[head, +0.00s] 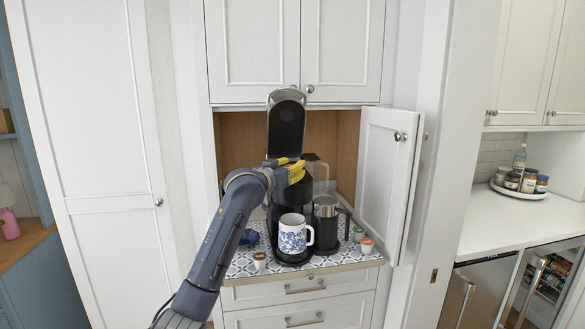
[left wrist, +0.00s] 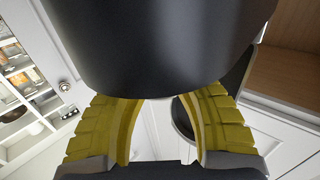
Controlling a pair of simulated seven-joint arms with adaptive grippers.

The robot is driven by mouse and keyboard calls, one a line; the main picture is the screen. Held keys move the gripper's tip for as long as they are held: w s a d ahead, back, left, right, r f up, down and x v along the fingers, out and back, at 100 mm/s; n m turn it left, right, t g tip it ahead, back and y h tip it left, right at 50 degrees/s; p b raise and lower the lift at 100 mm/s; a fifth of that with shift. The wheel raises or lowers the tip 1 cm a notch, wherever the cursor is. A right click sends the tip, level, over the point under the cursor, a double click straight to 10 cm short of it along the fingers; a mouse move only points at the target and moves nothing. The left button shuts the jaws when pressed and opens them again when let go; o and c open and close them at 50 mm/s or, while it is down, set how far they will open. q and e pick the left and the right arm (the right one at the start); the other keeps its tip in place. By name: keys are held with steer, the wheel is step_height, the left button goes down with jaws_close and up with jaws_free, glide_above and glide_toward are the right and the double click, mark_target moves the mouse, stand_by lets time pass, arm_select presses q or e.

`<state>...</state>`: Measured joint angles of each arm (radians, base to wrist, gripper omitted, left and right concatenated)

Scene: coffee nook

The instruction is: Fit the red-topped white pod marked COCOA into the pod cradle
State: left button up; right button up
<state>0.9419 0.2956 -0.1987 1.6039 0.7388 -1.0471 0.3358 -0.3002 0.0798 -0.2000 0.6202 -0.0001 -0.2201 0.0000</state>
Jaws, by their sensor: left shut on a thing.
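My left gripper (head: 291,171) is at the top of the black coffee machine (head: 295,186), just below its raised lid (head: 286,126). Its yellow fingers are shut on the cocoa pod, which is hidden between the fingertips. In the left wrist view the dark machine body (left wrist: 165,45) covers the tips of the fingers. The pod cradle at the machine's top is hidden too, so I cannot tell whether the pod touches it. My right gripper is in neither view.
A blue-patterned white mug (head: 291,236) stands under the machine. A dark metal-topped jug (head: 326,222) stands right of it. Other pods, brown-topped (head: 260,260), green-topped (head: 359,233) and orange-topped (head: 367,244), are on the patterned counter. An open cabinet door (head: 386,180) bounds the right side.

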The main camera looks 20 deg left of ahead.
arm_select(q)
steer(key=shift+f, duration=0.8)
stand_by(0.6)
steer(key=o, duration=0.9)
steer(key=shift+c, duration=0.2)
steer(key=shift+s+f, duration=0.1)
steer(key=v, duration=1.2)
steer(key=shift+r, duration=0.35)
